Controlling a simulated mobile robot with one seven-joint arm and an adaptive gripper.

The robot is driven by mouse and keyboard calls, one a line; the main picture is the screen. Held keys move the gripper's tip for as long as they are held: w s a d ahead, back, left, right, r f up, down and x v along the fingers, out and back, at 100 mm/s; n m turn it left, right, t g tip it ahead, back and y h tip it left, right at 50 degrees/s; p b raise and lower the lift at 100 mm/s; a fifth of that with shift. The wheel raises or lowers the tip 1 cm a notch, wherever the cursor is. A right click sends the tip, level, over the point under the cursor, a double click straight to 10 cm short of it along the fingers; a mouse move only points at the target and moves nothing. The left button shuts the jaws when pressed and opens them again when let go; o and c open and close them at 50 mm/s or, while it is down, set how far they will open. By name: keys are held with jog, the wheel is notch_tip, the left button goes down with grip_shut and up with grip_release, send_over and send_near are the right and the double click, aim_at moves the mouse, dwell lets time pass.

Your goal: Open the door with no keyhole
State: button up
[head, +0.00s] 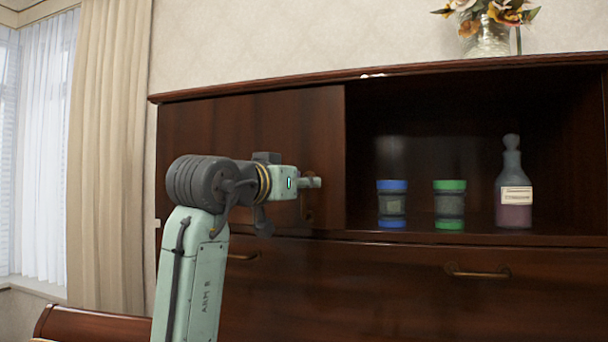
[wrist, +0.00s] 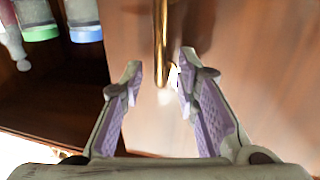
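A dark wooden cabinet door (head: 240,125) closes the upper left of the cabinet. It carries an upright brass handle (wrist: 161,35) near its right edge; in the head view the handle is mostly hidden behind my gripper (head: 312,182). In the wrist view my gripper (wrist: 160,63) is open and empty, facing the door. I make out no keyhole on this door.
Right of the door is an open compartment with a blue-lidded jar (head: 392,204), a green-lidded jar (head: 450,204) and a stoppered bottle (head: 514,195). Below are fronts with brass handles (head: 477,273). A flower vase (head: 487,38) stands on top. A curtain (head: 110,150) hangs at left.

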jog(key=shift+w+d, duration=0.3)
jog(key=shift+w, duration=0.25)
jog(key=c, duration=0.7)
jog(key=shift+s, duration=0.1)
